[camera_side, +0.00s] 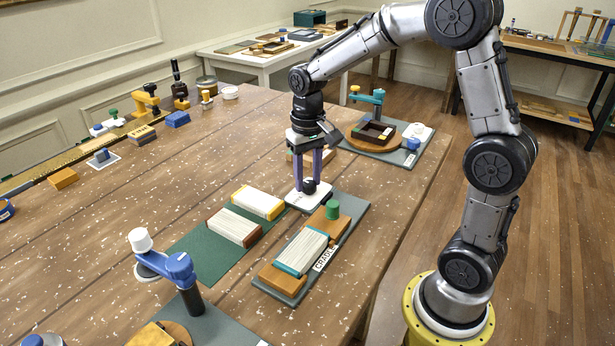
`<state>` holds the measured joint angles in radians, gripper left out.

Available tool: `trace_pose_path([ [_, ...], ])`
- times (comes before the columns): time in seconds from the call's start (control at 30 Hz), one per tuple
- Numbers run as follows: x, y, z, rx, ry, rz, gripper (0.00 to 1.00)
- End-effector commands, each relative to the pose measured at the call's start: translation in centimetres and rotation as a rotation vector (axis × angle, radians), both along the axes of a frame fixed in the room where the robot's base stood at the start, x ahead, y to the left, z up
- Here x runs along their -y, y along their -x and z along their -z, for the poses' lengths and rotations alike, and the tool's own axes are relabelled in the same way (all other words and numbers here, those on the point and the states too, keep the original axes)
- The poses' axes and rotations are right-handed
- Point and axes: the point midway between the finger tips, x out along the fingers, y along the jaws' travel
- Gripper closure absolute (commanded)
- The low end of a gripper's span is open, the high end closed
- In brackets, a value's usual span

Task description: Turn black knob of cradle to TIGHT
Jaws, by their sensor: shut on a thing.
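The cradle (291,288) is a grey board with a "CRADLE" label, near the middle of the table. On it, a pale book block with teal edges (303,250) lies between two orange wooden pieces. A green knob (332,209) stands on the far wooden piece. The black knob (308,188) sits on a white plate (296,201) at the cradle's far end. My gripper (309,182) points straight down with its purple fingers shut on the black knob. The fingers partly cover the knob. No TIGHT mark or pointer is legible.
A green mat (203,245) with two more book blocks lies left of the cradle. A blue press arm with a white knob (140,240) stands at front left. Behind my gripper is a grey board with a teal press (377,97).

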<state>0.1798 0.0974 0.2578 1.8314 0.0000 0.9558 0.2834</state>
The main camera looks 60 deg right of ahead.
Motion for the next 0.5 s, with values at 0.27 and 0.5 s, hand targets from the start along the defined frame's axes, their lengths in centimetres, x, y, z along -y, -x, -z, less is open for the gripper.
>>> trace_pose_path([
  [0.27, 0.10, 0.04, -0.15, 0.003, 0.001, 0.254, 1.00],
  [0.5, 0.17, 0.06, -0.15, 0.003, 0.000, 0.434, 1.00],
])
